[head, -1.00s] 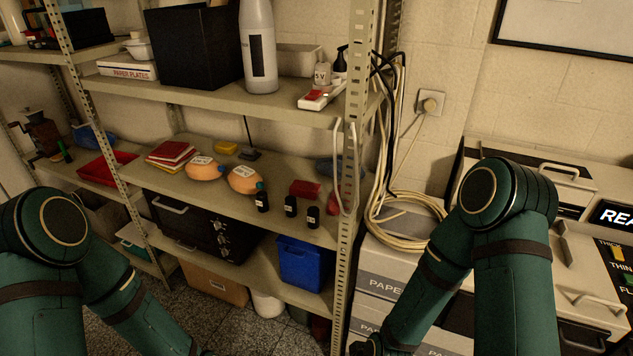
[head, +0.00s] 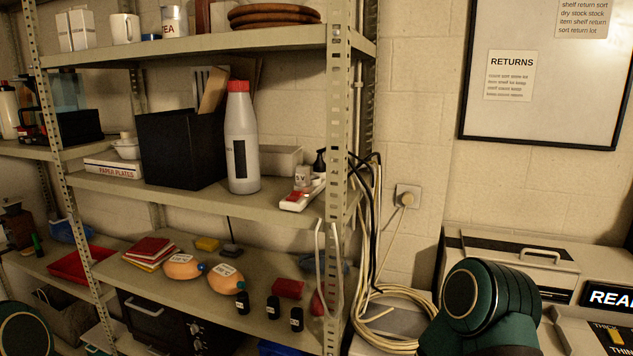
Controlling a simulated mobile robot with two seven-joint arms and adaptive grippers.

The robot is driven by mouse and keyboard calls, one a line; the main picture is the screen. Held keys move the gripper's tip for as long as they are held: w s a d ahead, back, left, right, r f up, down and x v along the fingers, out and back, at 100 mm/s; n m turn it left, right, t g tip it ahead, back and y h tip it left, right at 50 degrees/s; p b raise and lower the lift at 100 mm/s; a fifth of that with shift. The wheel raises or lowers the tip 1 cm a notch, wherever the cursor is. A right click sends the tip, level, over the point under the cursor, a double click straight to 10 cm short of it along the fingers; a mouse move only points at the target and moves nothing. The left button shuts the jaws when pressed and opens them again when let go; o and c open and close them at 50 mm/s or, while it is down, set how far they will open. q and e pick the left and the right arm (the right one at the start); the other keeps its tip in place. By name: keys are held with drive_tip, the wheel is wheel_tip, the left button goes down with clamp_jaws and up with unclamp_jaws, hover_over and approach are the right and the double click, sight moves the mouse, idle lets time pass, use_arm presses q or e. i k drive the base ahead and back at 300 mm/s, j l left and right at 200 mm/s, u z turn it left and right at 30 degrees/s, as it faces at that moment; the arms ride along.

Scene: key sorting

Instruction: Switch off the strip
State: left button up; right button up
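The strip (head: 303,195) is a white bar with a red switch near its front end. It lies at the right end of the middle shelf (head: 262,205) in the head view, beside the perforated upright post. Whether its switch is on or off is too small to tell. Neither of my grippers is in view. Only the upper joints of my arms show, at the bottom left corner and the bottom right.
A white bottle with a red cap (head: 242,140), a black bin (head: 182,148) and a small dark pump bottle (head: 320,162) stand near the strip. The post (head: 335,180) and hanging cables (head: 367,240) border it on the right. A wall socket (head: 408,197) is further right.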

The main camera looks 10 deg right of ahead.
sight(295, 196)
drive_tip(key=i+j+u, duration=0.45)
drive_tip(key=i, duration=0.15)
drive_tip(key=i+j+z, duration=0.15)
drive_tip(key=j, duration=0.15)
drive_tip(key=i+j+z, duration=0.1)
drive_tip(key=j, duration=0.2)
drive_tip(key=i+j+z, duration=0.15)
drive_tip(key=j, duration=0.2)
drive_tip(key=l, duration=0.35)
drive_tip(key=i+l, duration=0.1)
drive_tip(key=l, duration=0.2)
